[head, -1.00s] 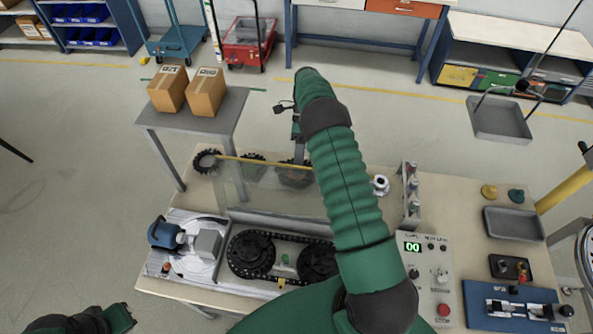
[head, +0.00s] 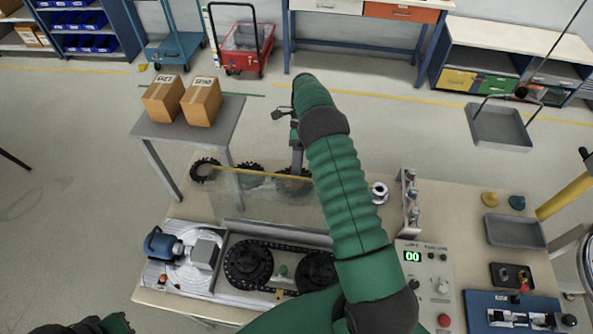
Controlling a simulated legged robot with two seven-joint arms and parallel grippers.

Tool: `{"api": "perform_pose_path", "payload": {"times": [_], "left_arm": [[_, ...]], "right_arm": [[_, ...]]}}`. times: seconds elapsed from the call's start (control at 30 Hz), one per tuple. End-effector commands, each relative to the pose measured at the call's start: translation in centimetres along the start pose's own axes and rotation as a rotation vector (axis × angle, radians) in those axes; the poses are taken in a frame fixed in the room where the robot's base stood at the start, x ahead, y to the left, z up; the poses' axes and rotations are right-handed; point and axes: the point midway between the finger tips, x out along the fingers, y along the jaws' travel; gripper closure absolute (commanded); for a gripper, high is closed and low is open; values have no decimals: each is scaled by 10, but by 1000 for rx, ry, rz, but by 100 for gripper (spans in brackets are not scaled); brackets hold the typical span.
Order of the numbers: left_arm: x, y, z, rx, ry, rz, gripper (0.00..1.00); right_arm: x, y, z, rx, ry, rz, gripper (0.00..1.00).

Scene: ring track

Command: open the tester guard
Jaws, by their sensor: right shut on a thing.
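The tester's guard is a clear panel (head: 262,203) with a yellow bar (head: 240,171) along its far edge. It is swung back behind the chain drive (head: 280,268), leaning away from me, and the chain and its two dark sprockets show uncovered in front of it. My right arm reaches over the tester. My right gripper (head: 297,165) is at the right part of the yellow bar and shut on it; the arm hides the bar's right end and part of the panel. My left gripper (head: 115,323) shows only partly at the lower left edge, away from the tester; its jaws are unclear.
Dark gear wheels (head: 205,170) lie on the bench behind the panel. Two cartons (head: 202,101) stand on a grey side table (head: 150,128). A control box (head: 425,277) with a green display, a bottle rack (head: 411,200) and a grey tray (head: 514,231) are to the right.

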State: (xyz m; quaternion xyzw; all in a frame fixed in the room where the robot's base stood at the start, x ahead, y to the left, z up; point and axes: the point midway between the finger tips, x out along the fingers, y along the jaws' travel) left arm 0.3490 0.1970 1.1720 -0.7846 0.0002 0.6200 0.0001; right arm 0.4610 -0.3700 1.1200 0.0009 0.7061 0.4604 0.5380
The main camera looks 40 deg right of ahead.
Motion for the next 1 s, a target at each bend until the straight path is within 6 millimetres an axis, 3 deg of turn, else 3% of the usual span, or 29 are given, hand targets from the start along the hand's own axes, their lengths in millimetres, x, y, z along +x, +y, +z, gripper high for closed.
{"api": "perform_pose_path", "payload": {"times": [0.83, 1.0], "left_arm": [[0, 0, 0, 0, 0, 0, 100], [11, 0, 2, 0, 0, 0, 100]], "right_arm": [[2, -1, -1, 2, 2, 3, 68], [-5, 5, 0, 1, 0, -1, 68]]}}
